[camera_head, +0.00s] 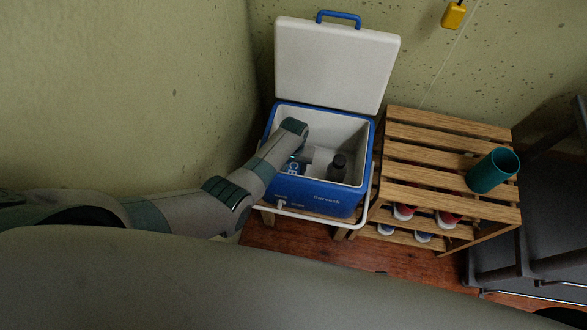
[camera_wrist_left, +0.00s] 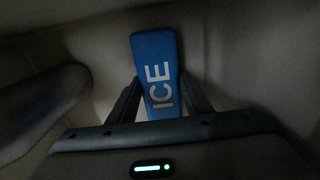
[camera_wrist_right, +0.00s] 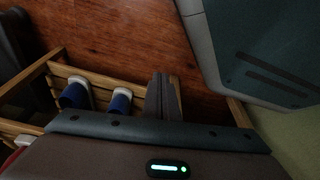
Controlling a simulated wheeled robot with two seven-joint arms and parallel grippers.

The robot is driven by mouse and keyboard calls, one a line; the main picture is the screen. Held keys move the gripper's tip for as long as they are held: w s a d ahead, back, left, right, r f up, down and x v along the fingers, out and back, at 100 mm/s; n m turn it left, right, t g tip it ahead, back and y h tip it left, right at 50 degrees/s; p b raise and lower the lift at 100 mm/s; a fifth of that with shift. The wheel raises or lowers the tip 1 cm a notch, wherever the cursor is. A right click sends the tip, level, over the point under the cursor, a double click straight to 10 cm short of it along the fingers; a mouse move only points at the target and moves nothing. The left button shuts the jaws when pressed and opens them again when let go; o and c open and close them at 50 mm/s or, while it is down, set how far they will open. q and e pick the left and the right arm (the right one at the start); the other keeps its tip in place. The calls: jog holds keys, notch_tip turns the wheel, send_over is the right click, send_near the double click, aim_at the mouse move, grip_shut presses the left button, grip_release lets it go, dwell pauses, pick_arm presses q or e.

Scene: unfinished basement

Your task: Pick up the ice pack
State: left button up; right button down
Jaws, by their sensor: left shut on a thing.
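The ice pack is a blue slab with white "ICE" lettering (camera_wrist_left: 155,60). It is inside the blue cooler (camera_head: 322,199), whose white lid is up. In the head view, part of the ice pack (camera_head: 292,170) shows beside my left arm, which reaches down into the cooler. My left gripper (camera_wrist_left: 160,98) has one finger on each side of the ice pack and is shut on it. Whether the pack touches the cooler floor is unclear. My right gripper (camera_wrist_right: 162,95) has its fingers together and looks empty; it is outside the head view.
A dark bottle (camera_head: 338,167) stands in the cooler, right of the ice pack. A slatted wooden rack (camera_head: 420,150) is right of the cooler, with a teal cup (camera_head: 492,171) on top and shoes below. A dark chair (camera_head: 530,240) is farther right.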

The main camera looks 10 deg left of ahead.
aim_at(294, 167)
pick_arm(q)
jog(key=shift+r, duration=0.15)
